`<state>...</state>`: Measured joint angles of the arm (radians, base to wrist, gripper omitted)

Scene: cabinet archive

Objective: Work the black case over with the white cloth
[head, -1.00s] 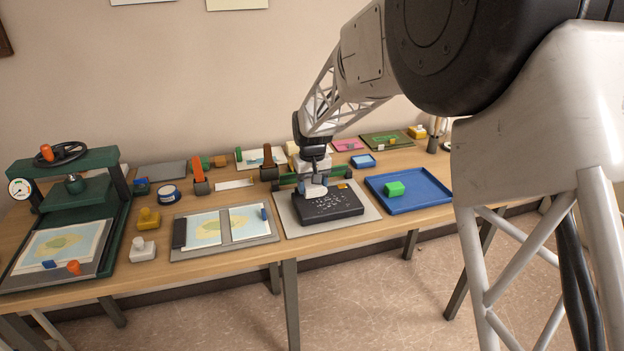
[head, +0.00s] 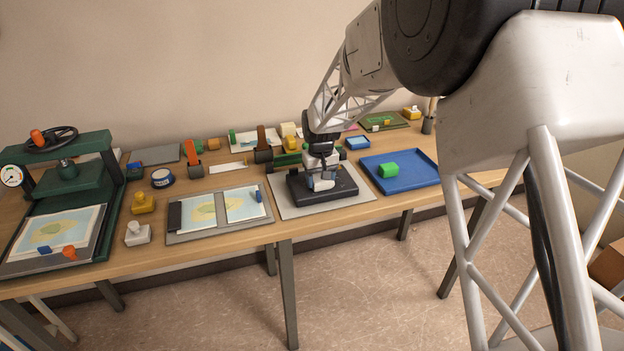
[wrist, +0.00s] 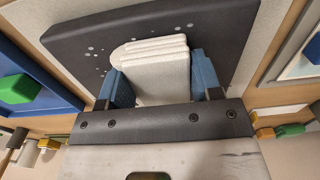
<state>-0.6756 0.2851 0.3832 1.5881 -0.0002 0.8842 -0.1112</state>
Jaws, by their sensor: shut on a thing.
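The black case (head: 303,192) lies flat on a grey mat (head: 284,207) near the table's front edge; in the wrist view the case (wrist: 215,25) fills the top, with small pale specks on its surface. My gripper (head: 321,180) is over the case and is shut on the folded white cloth (head: 322,184). In the wrist view the cloth (wrist: 155,70) sits between the blue fingers and lies over part of the case's face, hiding what is beneath it. I cannot tell for sure whether it presses on the case.
A blue tray (head: 421,182) with a green block (head: 389,170) stands right of the mat. A board with maps (head: 208,226) is to the left, and a green press (head: 68,173) farther left. Several small items line the back.

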